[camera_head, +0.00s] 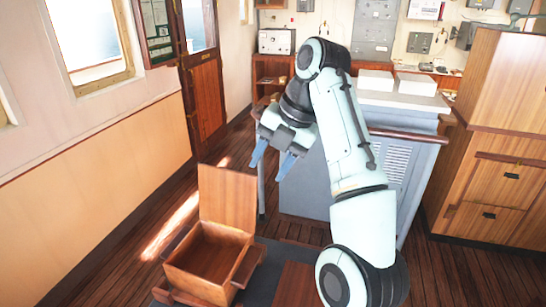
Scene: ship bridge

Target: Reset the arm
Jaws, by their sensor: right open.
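My right arm (341,130) rises from the bottom right of the head view and bends at a high elbow. Its forearm points down and to the left. My right gripper (272,160) is open, with its two blue fingers spread apart and nothing between them. It hangs in the air above and to the right of an open wooden box (226,195), apart from it. My left gripper does not show.
The box's lid stands upright and its inside looks empty. A grey-blue console (310,180) with a wooden rail stands behind my arm. Wooden cabinets (500,140) stand at the right. A wooden door (205,90) is at the back left. Plank floor (110,240) lies open at the left.

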